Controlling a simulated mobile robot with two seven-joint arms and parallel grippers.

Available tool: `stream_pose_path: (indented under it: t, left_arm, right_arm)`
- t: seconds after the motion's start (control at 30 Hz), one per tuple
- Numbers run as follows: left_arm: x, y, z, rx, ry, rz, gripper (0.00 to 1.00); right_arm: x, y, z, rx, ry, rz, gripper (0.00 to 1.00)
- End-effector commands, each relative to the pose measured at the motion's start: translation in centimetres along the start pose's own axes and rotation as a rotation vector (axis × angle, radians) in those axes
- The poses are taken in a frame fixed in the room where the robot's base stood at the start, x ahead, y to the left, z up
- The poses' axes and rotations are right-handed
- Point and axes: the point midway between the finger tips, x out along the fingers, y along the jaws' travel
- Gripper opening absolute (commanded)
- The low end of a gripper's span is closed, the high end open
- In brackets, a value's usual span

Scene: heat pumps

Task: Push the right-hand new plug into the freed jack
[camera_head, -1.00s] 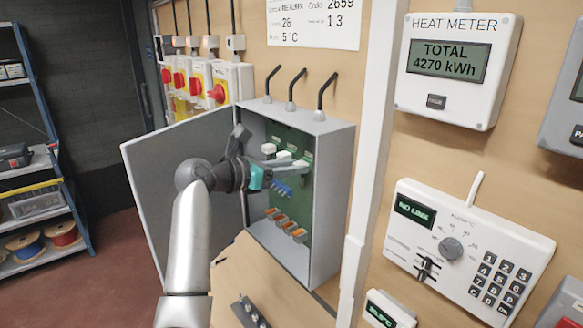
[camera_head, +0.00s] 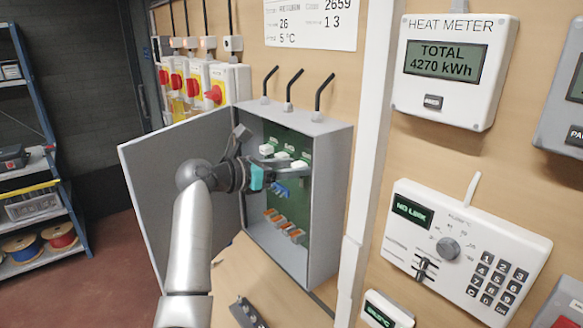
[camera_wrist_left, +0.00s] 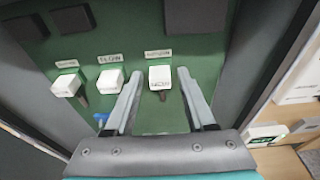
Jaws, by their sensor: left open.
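Three white plugs sit in a row on the green board inside the open grey box. The right-hand white plug (camera_wrist_left: 160,77) is between the fingertips of my left gripper (camera_wrist_left: 160,72) in the left wrist view, with a gap visible on both sides. The middle plug (camera_wrist_left: 110,81) and left plug (camera_wrist_left: 66,85) are beside it, to the left of the fingers. In the head view my left gripper (camera_head: 290,169) is inside the box, open, partly covering the board. I cannot tell which jack is the freed one, nor how deep the right-hand plug sits. My right gripper is not in view.
Blue parts (camera_head: 281,189) hang below the fingers, and several orange parts (camera_head: 275,219) line the lower board. The box door (camera_head: 170,180) stands open to the left. The box's right wall (camera_head: 332,205) is close to the gripper. A white post (camera_head: 362,165) stands further right.

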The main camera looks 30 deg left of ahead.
Motion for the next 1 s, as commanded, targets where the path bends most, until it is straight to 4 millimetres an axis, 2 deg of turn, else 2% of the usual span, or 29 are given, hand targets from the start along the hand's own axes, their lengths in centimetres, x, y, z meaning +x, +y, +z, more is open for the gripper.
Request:
stream_pose_path:
  t: [0.23, 1.0]
  left_arm:
    - [-0.6, 0.1, -0.2, -0.001, 0.0, 0.001, 0.55]
    - [-6.7, 0.1, -1.4, 0.0, 0.001, 0.002, 0.55]
  right_arm:
    - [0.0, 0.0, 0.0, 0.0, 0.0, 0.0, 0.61]
    - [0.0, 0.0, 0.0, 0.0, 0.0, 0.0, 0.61]
